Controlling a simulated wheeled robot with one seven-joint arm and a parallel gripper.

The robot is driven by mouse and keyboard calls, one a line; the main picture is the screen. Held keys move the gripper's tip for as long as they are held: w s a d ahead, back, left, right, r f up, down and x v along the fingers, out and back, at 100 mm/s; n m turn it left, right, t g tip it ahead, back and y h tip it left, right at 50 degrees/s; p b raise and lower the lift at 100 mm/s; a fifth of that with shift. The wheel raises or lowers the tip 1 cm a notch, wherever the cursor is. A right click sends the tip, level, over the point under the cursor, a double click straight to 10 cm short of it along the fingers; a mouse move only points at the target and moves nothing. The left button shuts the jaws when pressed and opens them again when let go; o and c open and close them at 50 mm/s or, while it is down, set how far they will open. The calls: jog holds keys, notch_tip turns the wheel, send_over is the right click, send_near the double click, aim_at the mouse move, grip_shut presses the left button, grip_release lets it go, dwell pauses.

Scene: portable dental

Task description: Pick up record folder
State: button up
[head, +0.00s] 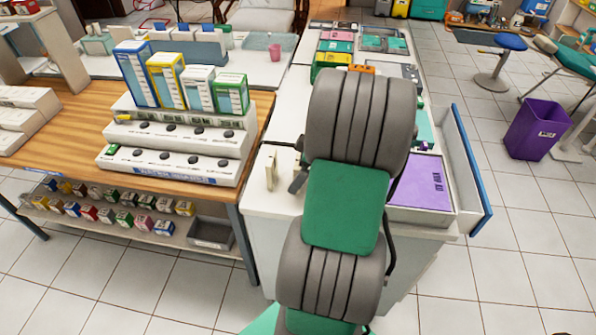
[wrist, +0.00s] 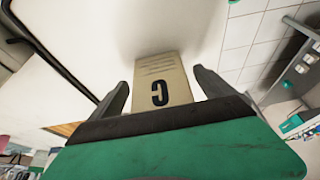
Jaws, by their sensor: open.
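A cream record folder (wrist: 160,75) marked with a dark "C" shows in the wrist view, between my two fingers. Lines of small print show toward its far end. My gripper (wrist: 159,77) is open, with one dark finger on each side of the folder and visible gaps at both sides. I cannot tell how deep the folder reaches between the fingers. In the head view a small cream upright piece (head: 270,170) stands on the white cabinet top left of my arm; it may be this folder. My arm hides much of the cabinet top there.
A wooden table (head: 60,128) with a stepped white rack (head: 175,150) and several boxes stands left. A purple panel (head: 423,183) lies in the cabinet right of my arm, beside an open blue-edged door (head: 468,165). A purple bin (head: 537,130) stands on clear tiled floor.

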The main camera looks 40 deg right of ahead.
jog(key=c, duration=1.5)
jog(key=shift+o, duration=0.2)
jog(key=shift+r, duration=0.15)
